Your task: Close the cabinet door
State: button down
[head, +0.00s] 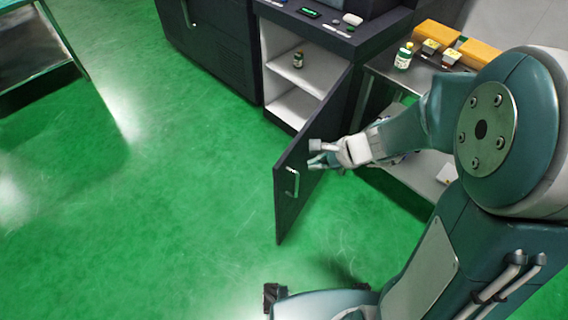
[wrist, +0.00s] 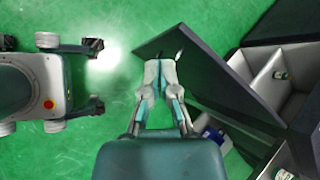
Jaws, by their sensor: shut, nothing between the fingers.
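The dark cabinet door (head: 308,180) stands wide open, hinged on the right of the cabinet (head: 300,55). Its metal handle (head: 293,182) shows near the free edge, on the outer face.
A metal side table (head: 382,66) with a bottle (head: 403,57) and yellow bins (head: 437,33) stands right of the door. Another dark cabinet (head: 208,45) is to the left. A bench (head: 30,50) stands at far left. Green floor (head: 150,200) left of the door is clear.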

jog(key=w+d+f+m+t, duration=0.2)
jog(key=w+d+f+m, duration=0.15)
jog(key=f+m, duration=0.6)
jog(key=n, duration=0.1)
send_near(279, 173)
jog(key=x, duration=0.6)
jog(key=shift+w+d+f, duration=0.1)
jog(key=shift+d+f, duration=0.1)
jog(key=shift+f, duration=0.4)
jog(key=shift+w+a, duration=0.25)
jog(key=shift+a, duration=0.2)
